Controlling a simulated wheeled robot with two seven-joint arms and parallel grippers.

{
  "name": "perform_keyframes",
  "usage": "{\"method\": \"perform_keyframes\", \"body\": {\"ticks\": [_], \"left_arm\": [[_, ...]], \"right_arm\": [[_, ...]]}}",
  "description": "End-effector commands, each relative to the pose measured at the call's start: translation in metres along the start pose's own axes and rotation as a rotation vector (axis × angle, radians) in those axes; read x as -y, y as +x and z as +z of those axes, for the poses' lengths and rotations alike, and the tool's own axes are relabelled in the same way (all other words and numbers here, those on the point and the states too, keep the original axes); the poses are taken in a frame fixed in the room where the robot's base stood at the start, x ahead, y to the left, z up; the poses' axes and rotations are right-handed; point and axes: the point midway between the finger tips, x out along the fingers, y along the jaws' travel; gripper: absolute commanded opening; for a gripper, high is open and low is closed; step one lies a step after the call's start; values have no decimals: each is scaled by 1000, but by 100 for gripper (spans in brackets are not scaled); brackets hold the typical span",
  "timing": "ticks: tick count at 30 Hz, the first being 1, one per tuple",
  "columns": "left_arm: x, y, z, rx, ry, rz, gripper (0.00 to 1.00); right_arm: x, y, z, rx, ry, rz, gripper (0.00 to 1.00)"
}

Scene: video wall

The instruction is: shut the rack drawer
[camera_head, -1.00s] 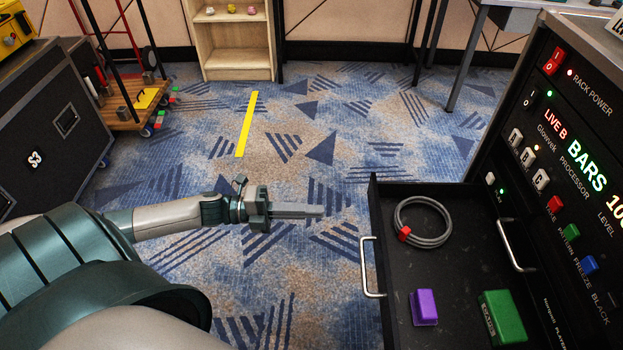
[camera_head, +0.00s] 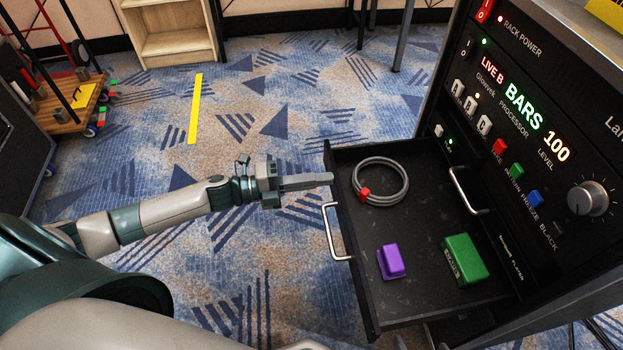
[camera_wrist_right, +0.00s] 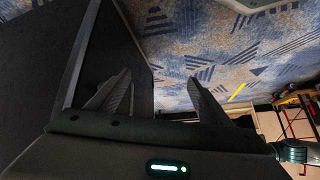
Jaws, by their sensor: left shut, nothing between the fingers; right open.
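The black rack drawer (camera_head: 400,280) stands pulled out from the rack (camera_head: 480,110) on the right in the head view. It holds a coiled grey cable with a red tie (camera_head: 381,181), a purple block (camera_head: 391,262) and a green block (camera_head: 464,260). A silver handle (camera_head: 336,233) is on its outer front. My left gripper (camera_head: 328,179) is shut and empty, its tip close to the drawer front, above the handle; I cannot tell whether it touches. In the right wrist view my right gripper (camera_wrist_right: 155,95) is open and empty beside a dark panel (camera_wrist_right: 125,60).
The rack face carries coloured buttons, a lit display and a large knob (camera_head: 587,199). A wooden shelf (camera_head: 170,35) stands at the back. A trolley (camera_head: 75,110) stands at the far left. Patterned carpet with a yellow strip (camera_head: 195,108) is clear between them.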

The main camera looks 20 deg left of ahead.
Motion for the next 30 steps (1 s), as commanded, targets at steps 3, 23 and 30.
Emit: {"method": "perform_keyframes", "body": {"ticks": [3,23,30], "left_arm": [[0,0,0,0,0,0,0],[2,44,0,0,0,-3,0],[3,103,0,-2,0,-4,0]], "right_arm": [[0,0,-1,-1,0,1,73],[-4,-4,3,35,-2,13,73],[-14,-5,9,82,-4,36,73]]}}
